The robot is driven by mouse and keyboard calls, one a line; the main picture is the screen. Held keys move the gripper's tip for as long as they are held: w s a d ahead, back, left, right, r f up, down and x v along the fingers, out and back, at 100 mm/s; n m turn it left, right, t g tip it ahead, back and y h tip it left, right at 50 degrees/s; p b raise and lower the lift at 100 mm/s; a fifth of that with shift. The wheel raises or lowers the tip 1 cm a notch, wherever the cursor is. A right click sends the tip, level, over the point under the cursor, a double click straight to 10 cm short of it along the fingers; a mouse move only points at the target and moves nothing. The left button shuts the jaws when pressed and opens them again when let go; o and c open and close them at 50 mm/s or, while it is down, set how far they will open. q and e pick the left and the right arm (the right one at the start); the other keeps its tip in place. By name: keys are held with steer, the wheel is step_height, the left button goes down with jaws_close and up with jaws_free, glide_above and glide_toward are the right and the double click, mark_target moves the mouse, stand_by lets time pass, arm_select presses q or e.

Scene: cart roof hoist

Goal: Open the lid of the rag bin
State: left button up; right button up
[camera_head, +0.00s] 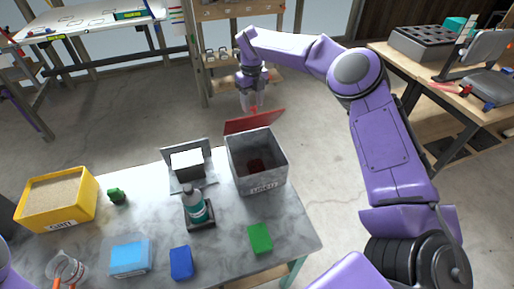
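The rag bin (258,172) is a grey open-topped metal box with a label on its front, standing at the back right of the marble-look table. Its red lid (256,121) is raised and tilted up along the bin's far side, so the dark inside with something reddish-brown shows. My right gripper (252,108) is just above the lid's far edge, pointing down, with a small red piece at its fingertips. Whether the fingers are closed on that piece is too small to tell.
On the table (222,255) stand a yellow sand-filled box (57,224), a bottle (195,207) in a dark tray, a metal stand (187,188), a green block (260,238), blue blocks (181,263) and a clear jar (68,268). Concrete floor lies behind.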

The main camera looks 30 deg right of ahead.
steer(key=shift+d+r, duration=0.1)
steer(key=shift+r, duration=0.4)
step_height(320, 180, up, 7)
stand_by(0.3)
stand_by(0.4)
